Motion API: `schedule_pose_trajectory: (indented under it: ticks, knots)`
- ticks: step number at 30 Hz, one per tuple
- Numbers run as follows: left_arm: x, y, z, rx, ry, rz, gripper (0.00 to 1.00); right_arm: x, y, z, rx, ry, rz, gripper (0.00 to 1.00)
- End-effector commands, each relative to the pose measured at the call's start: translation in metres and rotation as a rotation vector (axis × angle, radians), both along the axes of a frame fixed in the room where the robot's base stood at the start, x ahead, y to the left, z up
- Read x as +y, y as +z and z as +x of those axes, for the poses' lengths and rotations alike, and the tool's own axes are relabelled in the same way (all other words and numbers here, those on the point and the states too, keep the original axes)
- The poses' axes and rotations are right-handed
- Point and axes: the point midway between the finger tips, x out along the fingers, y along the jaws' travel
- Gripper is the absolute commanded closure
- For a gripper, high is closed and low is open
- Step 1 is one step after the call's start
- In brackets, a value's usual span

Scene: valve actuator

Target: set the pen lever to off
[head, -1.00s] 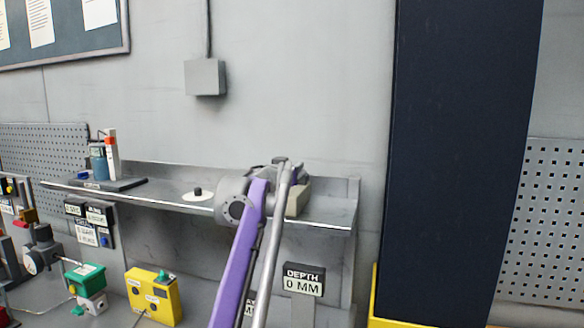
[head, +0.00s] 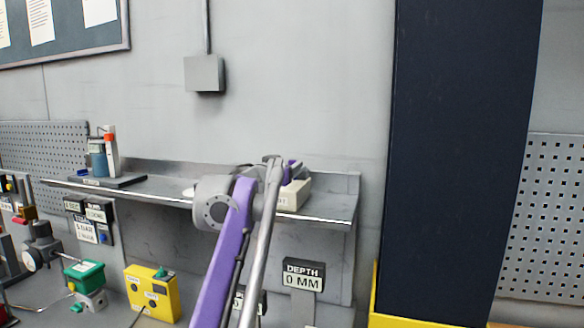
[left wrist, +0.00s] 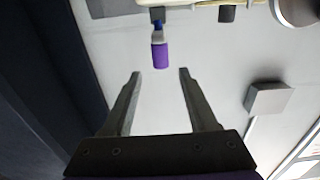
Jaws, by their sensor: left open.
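In the left wrist view the lever, with a purple tip (left wrist: 160,56) and a blue stem, stands out from a pale box (left wrist: 185,3) at the top edge. I take it for the pen lever; no on or off marking is readable. My left gripper (left wrist: 159,73) is open and empty. The purple tip lies just beyond its fingertips, roughly between them and apart from both. In the head view the pale box (head: 292,197) sits at the shelf's right end, partly behind my left arm, which hides the fingertips. My right gripper is not in view.
The grey shelf (head: 330,210) carries a stand with a blue bottle (head: 98,163) at left. Below are a yellow box (head: 152,295), a green-topped device (head: 85,274) and a depth sign (head: 303,275) reading 0 MM. A dark column (head: 462,150) stands at right.

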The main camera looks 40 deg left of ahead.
Motion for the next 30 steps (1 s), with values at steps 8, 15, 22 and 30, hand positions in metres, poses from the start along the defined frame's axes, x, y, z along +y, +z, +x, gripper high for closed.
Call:
schedule_pose_trajectory:
  ticks: [8,15,22,30]
  knots:
    - [-0.014,-0.001,-0.043,0.001,0.0,0.001,0.41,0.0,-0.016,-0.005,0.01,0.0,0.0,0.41]
    - [-0.017,0.0,-0.052,0.0,-0.002,0.0,0.41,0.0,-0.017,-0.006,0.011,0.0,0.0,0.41]
    - [-0.017,0.0,-0.052,0.0,-0.002,0.0,0.41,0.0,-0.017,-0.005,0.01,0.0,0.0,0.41]
    - [-0.017,0.0,-0.051,0.0,-0.002,0.001,0.41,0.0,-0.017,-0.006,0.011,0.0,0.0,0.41]
